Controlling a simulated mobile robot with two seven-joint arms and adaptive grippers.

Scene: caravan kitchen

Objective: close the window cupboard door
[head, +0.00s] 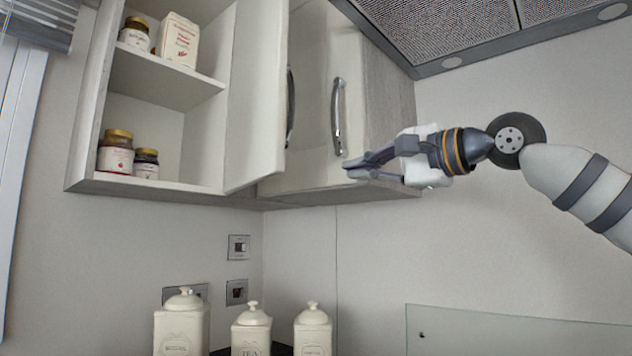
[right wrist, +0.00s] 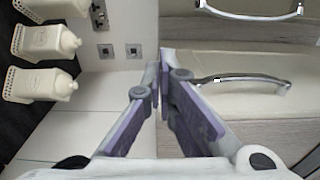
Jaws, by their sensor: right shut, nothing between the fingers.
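The window cupboard (head: 150,188) is on the wall at the left of the head view, with its shelves exposed. Its door (head: 255,95) stands open, swung out on the right side of the opening, with a chrome handle (head: 290,107) near its free edge. In the right wrist view a handle (right wrist: 250,14) shows at the top, probably this door's. My right gripper (head: 348,170) is shut and empty, pointing left below the neighbouring cupboard's handle, to the right of the open door and apart from it. Its fingertips also show in the right wrist view (right wrist: 160,68). My left gripper is out of view.
The neighbouring closed cupboard door (head: 312,85) has its own handle (head: 338,117). Jars (head: 116,152) and a box (head: 178,40) stand on the shelves. A cooker hood (head: 470,30) is at upper right. Cream canisters (head: 182,325) stand below.

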